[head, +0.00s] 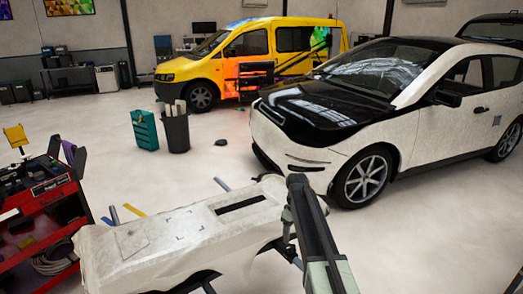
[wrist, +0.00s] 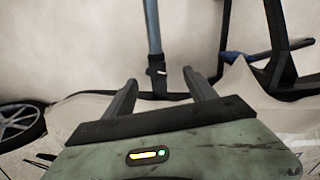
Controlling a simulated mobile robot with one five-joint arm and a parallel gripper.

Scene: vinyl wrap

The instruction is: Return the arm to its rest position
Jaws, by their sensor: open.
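My gripper (wrist: 163,97) shows in the wrist view with its two dark fingers apart and nothing between them. Beyond the fingers are a blue-grey upright post with a black clamp and the pale floor. In the head view my arm (head: 318,235) rises from the bottom right, over the right part of the covered bumper (head: 135,255). The fingertips cannot be made out in the head view.
A red tool cart (head: 42,212) stands at the left. A black bin (head: 176,132) and a teal box (head: 144,130) stand mid-floor. A white and black car (head: 410,140) is at the right, a yellow van (head: 225,62) behind. Open floor lies between.

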